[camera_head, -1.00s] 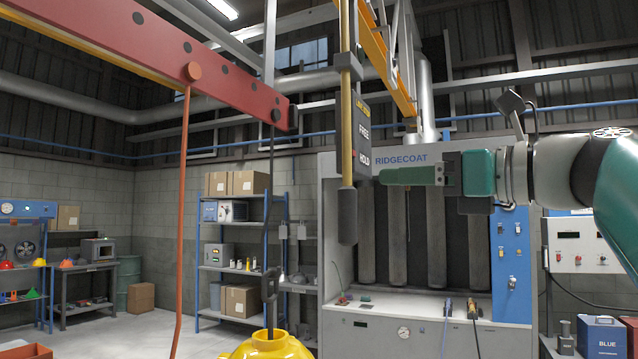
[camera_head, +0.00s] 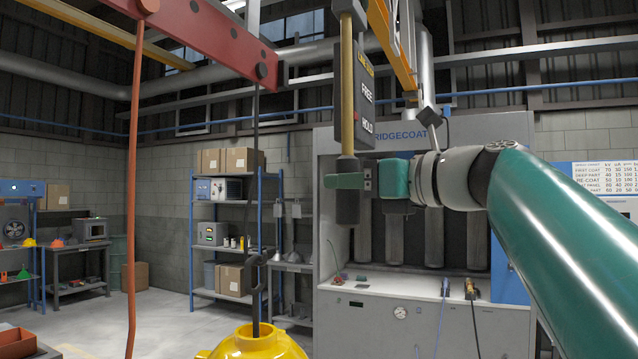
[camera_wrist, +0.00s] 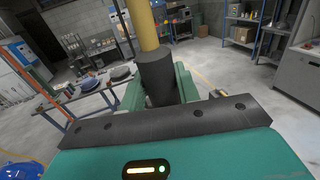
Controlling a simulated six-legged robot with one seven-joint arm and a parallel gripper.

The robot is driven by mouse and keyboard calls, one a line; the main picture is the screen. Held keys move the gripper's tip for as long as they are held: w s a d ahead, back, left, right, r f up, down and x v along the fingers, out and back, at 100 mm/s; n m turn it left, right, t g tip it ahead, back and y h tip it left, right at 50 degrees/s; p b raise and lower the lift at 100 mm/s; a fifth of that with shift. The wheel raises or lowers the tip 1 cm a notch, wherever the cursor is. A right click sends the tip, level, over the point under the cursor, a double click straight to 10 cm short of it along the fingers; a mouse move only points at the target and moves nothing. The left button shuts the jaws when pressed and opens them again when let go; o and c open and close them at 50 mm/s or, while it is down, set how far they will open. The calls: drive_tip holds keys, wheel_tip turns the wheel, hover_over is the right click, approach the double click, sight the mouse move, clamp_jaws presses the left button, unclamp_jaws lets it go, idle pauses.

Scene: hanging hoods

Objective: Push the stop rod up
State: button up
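The stop rod (camera_head: 347,100) is a yellow upright rod hanging beside a dark panel (camera_head: 378,95) marked FREE and HOLD. Its black grip (camera_head: 347,164) is at the lower end, and my gripper's green finger partly covers it in the body view. My gripper (camera_head: 350,181) reaches in from the right at the height of this grip. In the wrist view, the black grip (camera_wrist: 156,78) stands between my two green fingers (camera_wrist: 158,92), with the yellow rod (camera_wrist: 147,25) above it. The fingers are close on both sides, but I cannot tell whether they press on it.
A red beam (camera_head: 200,35) with a red hanging rod (camera_head: 134,180) crosses the upper left. The grey RIDGECOAT booth (camera_head: 380,310) stands behind my gripper. Shelves (camera_head: 225,220) line the back wall; floor at left is open.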

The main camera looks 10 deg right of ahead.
sight(358, 161)
drive_tip(key=shift+w+a+f, duration=0.1)
drive_tip(key=shift+w+f, duration=0.05)
drive_tip(key=shift+w, duration=0.05)
clamp_jaws()
drive_tip(key=shift+r, duration=1.65)
drive_tip(key=shift+o, duration=1.7)
unclamp_jaws()
drive_tip(key=shift+a, duration=0.1)
drive_tip(key=o, duration=0.4)
drive_tip(key=shift+w+a+f, duration=0.1)
drive_tip(key=shift+w, duration=0.2)
drive_tip(key=shift+s, duration=0.35)
drive_tip(key=shift+w, duration=0.15)
drive_tip(key=v, duration=1.4)
